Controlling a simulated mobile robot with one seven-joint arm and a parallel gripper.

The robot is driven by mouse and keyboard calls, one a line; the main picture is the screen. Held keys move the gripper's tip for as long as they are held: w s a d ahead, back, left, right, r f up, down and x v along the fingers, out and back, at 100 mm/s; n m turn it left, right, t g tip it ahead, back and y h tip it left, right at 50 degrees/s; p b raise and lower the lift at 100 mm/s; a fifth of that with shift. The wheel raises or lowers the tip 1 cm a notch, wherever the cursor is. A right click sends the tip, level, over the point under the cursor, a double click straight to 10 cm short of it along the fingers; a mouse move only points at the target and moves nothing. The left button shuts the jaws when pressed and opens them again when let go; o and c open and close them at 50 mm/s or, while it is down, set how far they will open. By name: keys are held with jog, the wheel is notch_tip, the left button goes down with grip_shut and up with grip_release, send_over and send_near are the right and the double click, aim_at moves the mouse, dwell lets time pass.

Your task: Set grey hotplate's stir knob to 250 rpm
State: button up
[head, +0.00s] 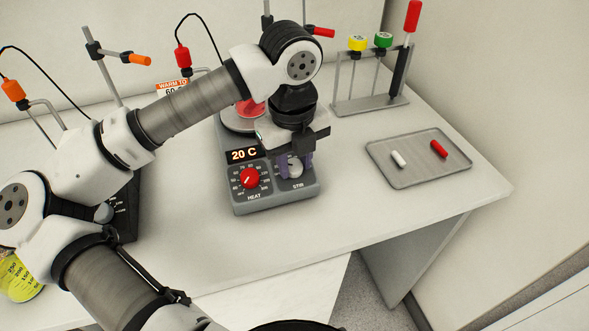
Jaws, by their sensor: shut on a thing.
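The grey hotplate (272,207) stands on the bench in the middle of the head view. Its display reads 20 C. The red HEAT knob (250,178) is at the left of its front panel. The pale stir knob (295,170) is at the right, above the word STIR. My gripper (294,166) comes down over the stir knob from above, and its purple fingers are shut on it. The fingers and wrist hide much of the stir dial, so its setting cannot be read. A vessel with red contents (250,107) sits on the plate, partly behind my arm.
A grey tray (420,181) with a white and a red stir bar lies to the right. Behind it stands a rack (372,104) with yellow, green and red-topped tools. A dark hotplate (127,212) and a yellow-filled flask (22,283) are at left, partly behind my arm.

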aim_at(295, 171)
jog(key=shift+m+b, duration=0.45)
jog(key=shift+m, duration=0.05)
jog(key=o, duration=1)
jog(key=shift+c, duration=0.2)
jog(key=shift+r, duration=0.1)
notch_tip(295, 171, up, 14)
jog(key=b, duration=0.1)
jog(key=shift+s+f, duration=0.2)
jog(key=shift+s, duration=0.15)
